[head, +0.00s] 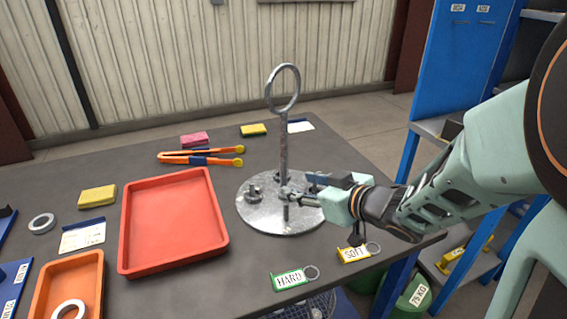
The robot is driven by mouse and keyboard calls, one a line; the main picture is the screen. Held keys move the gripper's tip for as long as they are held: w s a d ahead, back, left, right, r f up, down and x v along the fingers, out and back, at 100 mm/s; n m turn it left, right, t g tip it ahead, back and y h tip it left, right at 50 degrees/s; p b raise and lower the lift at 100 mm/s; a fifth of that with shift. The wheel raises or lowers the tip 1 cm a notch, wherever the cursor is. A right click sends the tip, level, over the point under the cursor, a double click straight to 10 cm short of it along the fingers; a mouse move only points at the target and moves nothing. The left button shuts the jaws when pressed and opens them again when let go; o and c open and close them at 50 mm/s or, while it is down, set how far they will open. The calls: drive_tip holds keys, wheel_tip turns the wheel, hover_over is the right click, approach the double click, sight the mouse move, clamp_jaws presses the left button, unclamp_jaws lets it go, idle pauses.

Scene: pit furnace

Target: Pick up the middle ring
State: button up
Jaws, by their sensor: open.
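A round metal plate (262,222) stands on the table with an upright post (283,150) at its middle, topped by a large metal ring (283,88). Small metal parts (254,193) sit on the plate left of the post; I cannot tell if any is a ring. Separate loose rings are a grey one (42,223) at the far left and a pale one (68,310) in the orange tray. Which ring is the middle one is not clear. My gripper (298,188) reaches in from the right, low over the plate beside the post. It is open; its fingertips partly overlap the post's foot.
A red tray (125,225) lies left of the plate, an orange tray (43,285) farther left. Orange tongs (200,157) and yellow (253,130) and pink (194,139) blocks lie behind. Green HARD (290,279) and yellow SOFT (353,255) tags lie in front. A blue cabinet (455,60) stands right.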

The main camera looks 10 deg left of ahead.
drive_tip(key=g+y, duration=0.1)
approach(255, 194)
drive_tip(key=shift+w+a+f+b, duration=0.1)
drive_tip(key=shift+w+a+b, duration=0.75)
drive_tip(key=shift+a, duration=0.3)
drive_tip(key=w+a+f+b, duration=0.1)
drive_tip(key=w+a+f, duration=0.1)
drive_tip(key=a+f, duration=0.1)
drive_tip(key=shift+w, duration=0.25)
drive_tip(key=shift+w+a, duration=0.25)
drive_tip(key=shift+a, duration=0.05)
drive_tip(key=c, duration=1.1)
drive_tip(key=shift+o, duration=0.2)
drive_tip(key=shift+r, duration=0.1)
